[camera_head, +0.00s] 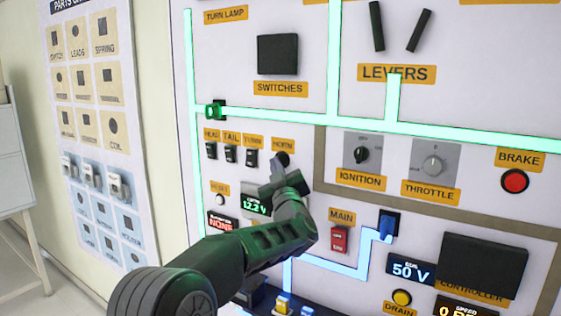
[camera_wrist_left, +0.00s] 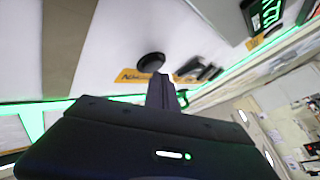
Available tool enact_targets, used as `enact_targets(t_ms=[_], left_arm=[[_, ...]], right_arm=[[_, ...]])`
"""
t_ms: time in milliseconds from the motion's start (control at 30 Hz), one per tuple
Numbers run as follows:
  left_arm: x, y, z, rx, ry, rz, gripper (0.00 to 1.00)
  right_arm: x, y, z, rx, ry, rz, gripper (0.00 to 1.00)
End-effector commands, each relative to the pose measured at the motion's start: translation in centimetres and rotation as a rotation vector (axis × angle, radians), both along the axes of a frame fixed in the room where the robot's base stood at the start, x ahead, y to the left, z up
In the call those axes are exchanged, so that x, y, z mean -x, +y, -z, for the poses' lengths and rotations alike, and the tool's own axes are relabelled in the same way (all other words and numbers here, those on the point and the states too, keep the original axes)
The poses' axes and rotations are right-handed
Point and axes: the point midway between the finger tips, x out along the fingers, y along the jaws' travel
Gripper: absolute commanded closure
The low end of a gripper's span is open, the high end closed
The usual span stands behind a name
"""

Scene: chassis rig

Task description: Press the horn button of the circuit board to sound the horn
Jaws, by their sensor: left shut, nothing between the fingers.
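The horn button (camera_head: 283,157) is a black round button under the orange HORN label (camera_head: 283,145) on the white circuit board. My left gripper (camera_head: 277,163) is shut and empty, its tip at the button's lower left and covering part of it. In the left wrist view the black button (camera_wrist_left: 150,60) stands just beyond the tips of my shut fingers (camera_wrist_left: 161,78), with its label (camera_wrist_left: 130,76) partly hidden. I cannot tell whether the tips touch the button. My right gripper is not in view.
Head, tail and turn switches (camera_head: 231,153) sit left of the horn button. A reset button (camera_head: 220,200) and a 12.2 V display (camera_head: 256,204) lie below. The ignition knob (camera_head: 362,154) is to the right, and a red main switch (camera_head: 339,239) is at lower right.

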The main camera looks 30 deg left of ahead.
Motion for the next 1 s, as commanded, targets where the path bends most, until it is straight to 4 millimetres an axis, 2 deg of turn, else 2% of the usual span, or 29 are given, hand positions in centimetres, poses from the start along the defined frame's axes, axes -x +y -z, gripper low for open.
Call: enact_targets(t_ms=[1000], left_arm=[[-0.88,0.03,0.02,0.001,0.001,0.000,1.00]], right_arm=[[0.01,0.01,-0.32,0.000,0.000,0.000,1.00]])
